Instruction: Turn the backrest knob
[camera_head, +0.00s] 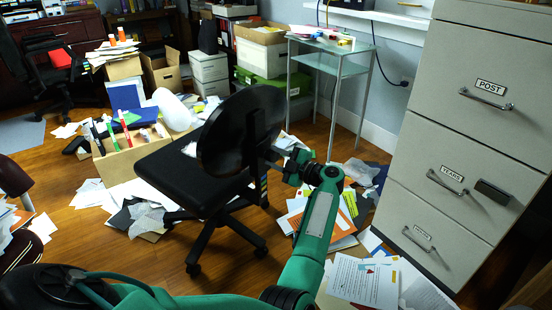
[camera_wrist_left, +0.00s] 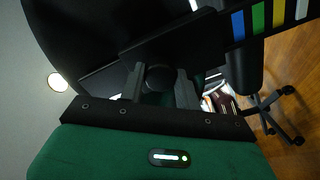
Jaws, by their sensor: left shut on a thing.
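A black office chair stands in the middle of the head view, with a round backrest (camera_head: 238,130) and a flat seat (camera_head: 190,172). My left arm reaches to the rear of the backrest. My left gripper (camera_head: 279,158) is behind it there; the knob cannot be made out in this view. In the left wrist view the round black backrest knob (camera_wrist_left: 159,78) sits between the two grey fingers of my left gripper (camera_wrist_left: 159,73). The fingers are closed on its sides. My right gripper is not in view.
A grey filing cabinet (camera_head: 462,135) stands at the right. A glass side table (camera_head: 333,62) is behind the chair. A cardboard box of files (camera_head: 127,158) is left of the seat. Loose papers (camera_head: 362,281) litter the wooden floor around the chair.

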